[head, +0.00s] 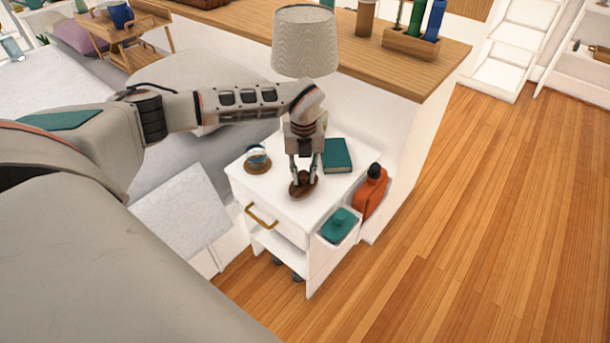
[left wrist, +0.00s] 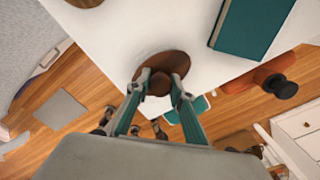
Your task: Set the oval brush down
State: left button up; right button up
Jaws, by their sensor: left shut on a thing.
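The oval brush (head: 303,186) is dark brown, with an oval body and a raised grip on top. It is at the top of the white bedside cabinet (head: 285,196), near its front edge. My left gripper (head: 303,178) points down from above and is shut on the brush's grip. In the left wrist view the brush (left wrist: 168,66) shows between the two fingertips (left wrist: 160,82), over the white top. I cannot tell whether its underside touches the surface. My right gripper is not in view.
A teal book (head: 337,156) lies behind the brush, and a glass globe on a wooden base (head: 257,158) stands to its left. A lamp (head: 305,42) rises behind. An orange bottle (head: 371,192) and a side bin with a teal item (head: 339,224) are at the cabinet's right side.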

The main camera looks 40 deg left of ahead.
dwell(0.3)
pick_arm(q)
jog(key=o, duration=1.1)
jog(key=shift+f, duration=0.15)
jog(key=shift+c, duration=0.2)
